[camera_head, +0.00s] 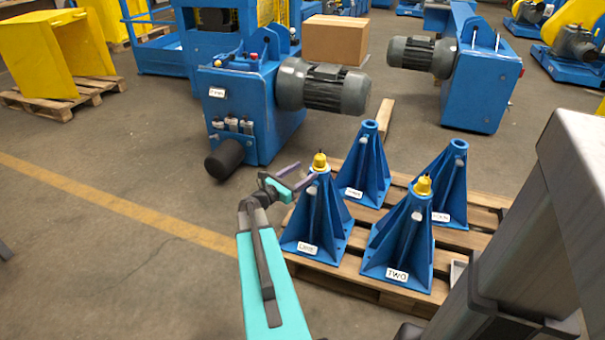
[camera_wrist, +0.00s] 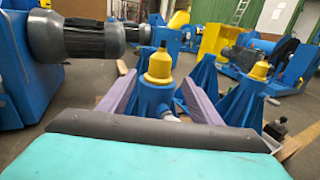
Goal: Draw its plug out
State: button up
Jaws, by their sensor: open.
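A yellow plug (camera_head: 319,160) sits upright on top of the front-left blue stand (camera_head: 318,222). Another yellow plug (camera_head: 423,185) sits on the front-right stand labelled TWO (camera_head: 405,250). My gripper (camera_head: 307,172) is open, its purple fingers pointing at the top of the front-left stand. In the wrist view, a yellow plug (camera_wrist: 159,66) with a dark tip shows ahead, above and between the open fingers (camera_wrist: 158,84). The stand's neck shows below it between the fingers; no contact is visible. A second plug (camera_wrist: 260,71) shows farther right.
The stands are on a wooden pallet (camera_head: 365,288); the two rear stands (camera_head: 364,165) (camera_head: 447,190) show no yellow plug. A blue machine with a grey motor (camera_head: 322,88) stands behind, left of the stands. Floor at the left is open.

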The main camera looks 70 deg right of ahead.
aim_at(320, 163)
jog(key=shift+d, duration=0.1)
jog(key=shift+b+x, duration=0.85)
jog(key=shift+x, duration=5.95)
jog(key=c, duration=1.2)
